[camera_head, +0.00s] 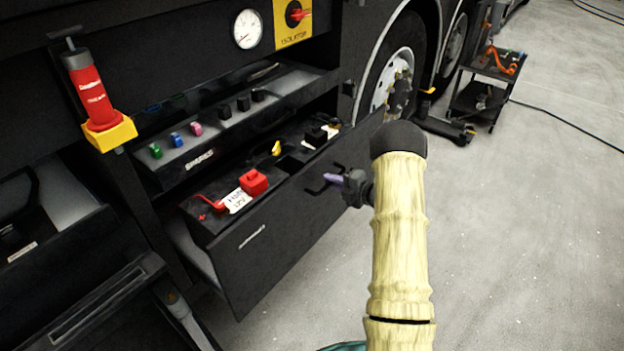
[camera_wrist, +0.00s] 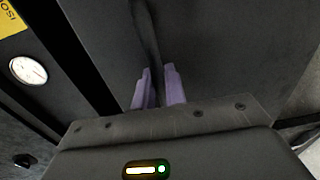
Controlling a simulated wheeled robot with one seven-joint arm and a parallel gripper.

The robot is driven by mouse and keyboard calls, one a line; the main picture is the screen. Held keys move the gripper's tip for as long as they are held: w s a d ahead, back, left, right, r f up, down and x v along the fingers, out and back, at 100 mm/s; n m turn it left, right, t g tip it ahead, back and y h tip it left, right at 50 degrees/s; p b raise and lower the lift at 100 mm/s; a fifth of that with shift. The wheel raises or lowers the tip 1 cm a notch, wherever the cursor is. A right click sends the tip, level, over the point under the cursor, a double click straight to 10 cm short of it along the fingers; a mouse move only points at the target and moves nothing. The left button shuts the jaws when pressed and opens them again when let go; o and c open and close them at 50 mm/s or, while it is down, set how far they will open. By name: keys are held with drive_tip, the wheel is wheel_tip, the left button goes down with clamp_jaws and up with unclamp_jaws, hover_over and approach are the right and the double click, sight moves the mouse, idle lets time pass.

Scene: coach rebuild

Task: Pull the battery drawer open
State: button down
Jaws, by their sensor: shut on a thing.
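The battery drawer (camera_head: 285,243) is a dark grey box low in the side of the coach, and it stands out from the body with its contents showing. Inside it are black batteries with a red terminal cover (camera_head: 253,182), a red lead, a white tag and a yellow piece. Its dark bar handle (camera_head: 318,189) is on the front panel. My gripper (camera_head: 335,179) is at the handle with its purple fingers. In the wrist view the fingers (camera_wrist: 160,88) are closed around the dark handle bar (camera_wrist: 146,35).
Above the drawer is a shelf with coloured fuses (camera_head: 176,140). A red extinguisher-like cylinder (camera_head: 90,92) in a yellow holder hangs at the left. A gauge (camera_head: 247,29) and isolator switch (camera_head: 293,14) are above. A tool cart (camera_head: 487,88) stands at the back right. The right floor is clear.

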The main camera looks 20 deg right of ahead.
drive_tip(key=f+v, duration=0.1)
drive_tip(key=v, duration=0.6)
drive_tip(key=shift+s+d+f+b, duration=0.25)
drive_tip(key=shift+d+b, duration=0.15)
drive_tip(key=shift+d, duration=0.05)
drive_tip(key=c, duration=1.6)
unclamp_jaws()
drive_tip(key=shift+w+f, duration=0.1)
drive_tip(key=shift+o, duration=0.2)
drive_tip(key=shift+a, duration=0.1)
drive_tip(key=v, duration=1.7)
drive_tip(key=shift+s, duration=0.25)
